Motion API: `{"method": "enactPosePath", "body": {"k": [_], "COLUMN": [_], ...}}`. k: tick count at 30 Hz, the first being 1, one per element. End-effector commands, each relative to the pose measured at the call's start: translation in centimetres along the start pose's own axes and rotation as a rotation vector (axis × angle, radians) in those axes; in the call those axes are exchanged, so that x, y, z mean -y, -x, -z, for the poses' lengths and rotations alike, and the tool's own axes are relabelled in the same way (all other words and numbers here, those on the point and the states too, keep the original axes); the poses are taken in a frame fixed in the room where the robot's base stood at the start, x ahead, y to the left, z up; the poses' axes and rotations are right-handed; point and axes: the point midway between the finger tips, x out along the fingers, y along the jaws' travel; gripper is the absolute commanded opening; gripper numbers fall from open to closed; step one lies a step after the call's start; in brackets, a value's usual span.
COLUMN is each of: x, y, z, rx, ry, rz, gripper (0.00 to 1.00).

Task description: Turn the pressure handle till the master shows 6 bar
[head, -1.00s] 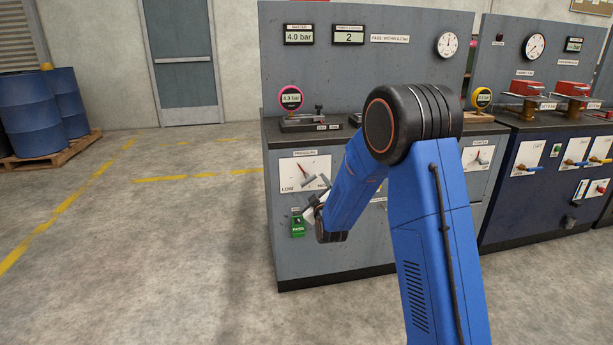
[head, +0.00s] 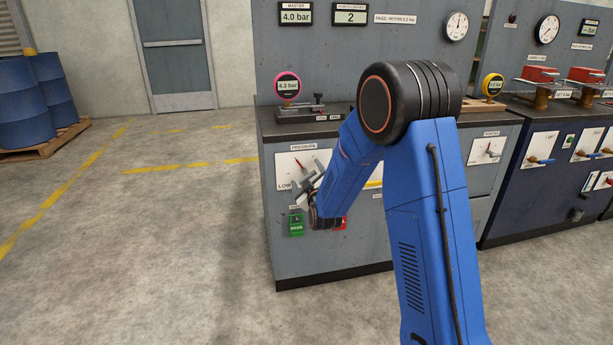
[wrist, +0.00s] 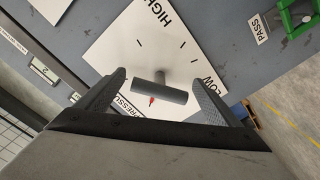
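The master display (head: 296,14) reads 4.0 bar on the grey bench's back panel. My gripper (wrist: 167,85) is open, one finger on each side of the handle, with visible gaps. In the head view, my gripper hides most of the handle.
A green pass button (head: 296,223) is below the plate, with a red part (head: 341,222) partly behind my arm. A pink-rimmed gauge (head: 288,85) reading 4.3 bar stands on the bench top. Open floor lies left of the bench.

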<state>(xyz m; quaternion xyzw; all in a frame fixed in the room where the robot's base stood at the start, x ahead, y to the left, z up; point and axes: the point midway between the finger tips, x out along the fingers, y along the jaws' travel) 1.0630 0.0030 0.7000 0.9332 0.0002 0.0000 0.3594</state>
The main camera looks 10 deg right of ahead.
Motion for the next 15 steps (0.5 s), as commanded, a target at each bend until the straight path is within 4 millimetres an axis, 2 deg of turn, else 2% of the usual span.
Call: {"method": "enactPosePath", "body": {"k": [1,4,15], "x": [-0.01,-0.01,0.01], "y": [-0.01,-0.01,-0.01], "z": [0.0,-0.01,-0.02], "rx": [0.0,0.0,0.0], "ry": [0.0,0.0,-0.042], "rz": [0.0,0.0,0.0], "gripper": [0.75,0.51,0.5]}}
